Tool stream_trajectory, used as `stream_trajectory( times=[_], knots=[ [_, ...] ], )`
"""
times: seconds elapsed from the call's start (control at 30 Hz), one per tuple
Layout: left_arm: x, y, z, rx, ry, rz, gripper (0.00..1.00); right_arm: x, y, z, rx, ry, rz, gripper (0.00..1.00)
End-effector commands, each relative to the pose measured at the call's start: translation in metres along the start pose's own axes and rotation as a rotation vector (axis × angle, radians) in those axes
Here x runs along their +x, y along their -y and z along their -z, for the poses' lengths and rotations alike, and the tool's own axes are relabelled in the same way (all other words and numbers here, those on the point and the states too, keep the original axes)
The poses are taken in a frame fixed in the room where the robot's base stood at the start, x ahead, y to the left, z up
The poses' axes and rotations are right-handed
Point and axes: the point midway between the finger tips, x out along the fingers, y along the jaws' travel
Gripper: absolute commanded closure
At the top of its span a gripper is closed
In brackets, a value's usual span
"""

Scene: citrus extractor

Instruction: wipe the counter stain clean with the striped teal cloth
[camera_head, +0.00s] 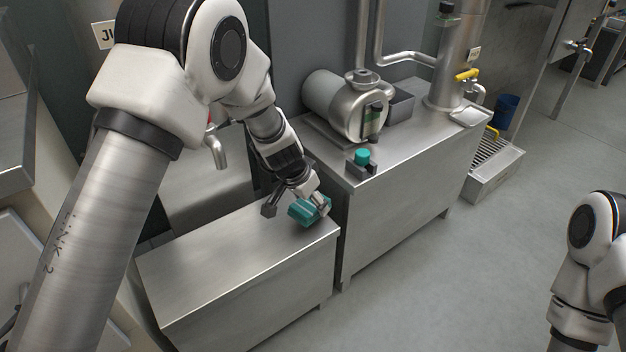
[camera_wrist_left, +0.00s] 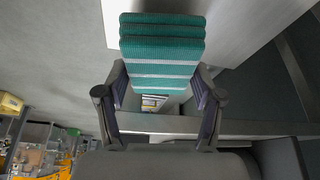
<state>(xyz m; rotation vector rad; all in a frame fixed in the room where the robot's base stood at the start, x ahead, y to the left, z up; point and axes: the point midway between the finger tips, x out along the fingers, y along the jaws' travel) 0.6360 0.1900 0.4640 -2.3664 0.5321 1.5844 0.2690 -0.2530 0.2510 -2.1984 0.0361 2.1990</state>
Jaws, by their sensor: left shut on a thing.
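The striped teal cloth (camera_head: 311,212) is in my left gripper (camera_head: 297,206), at the right end of the low steel counter (camera_head: 215,265). In the left wrist view the folded cloth (camera_wrist_left: 162,48), teal with pale stripes, sits between the two dark fingers of the left gripper (camera_wrist_left: 160,88). The gripper is shut on it. I cannot tell whether the cloth touches the counter top. No stain can be made out on the visible counter top; my arm and the cloth cover part of it. My right gripper is out of view.
A taller steel counter (camera_head: 400,215) stands to the right, bearing a round steel machine (camera_head: 345,103) and a small teal-topped box (camera_head: 362,160). A tap (camera_head: 216,150) is behind the low counter. Part of my right arm shows at the lower right. The floor between is clear.

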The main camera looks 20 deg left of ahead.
Motion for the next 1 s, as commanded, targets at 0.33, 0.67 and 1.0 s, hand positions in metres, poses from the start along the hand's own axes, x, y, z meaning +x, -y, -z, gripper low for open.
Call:
stream_trajectory(
  times=[0.33,0.67,1.0],
  knots=[
    [-0.033,0.006,0.015,-0.007,0.000,0.002,0.61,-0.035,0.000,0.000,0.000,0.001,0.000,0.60],
    [-0.045,0.009,0.021,-0.011,0.000,0.004,0.61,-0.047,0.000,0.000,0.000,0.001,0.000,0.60],
    [-0.054,-0.001,0.015,-0.057,-0.003,0.014,0.61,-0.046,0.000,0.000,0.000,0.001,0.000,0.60]
  ],
)
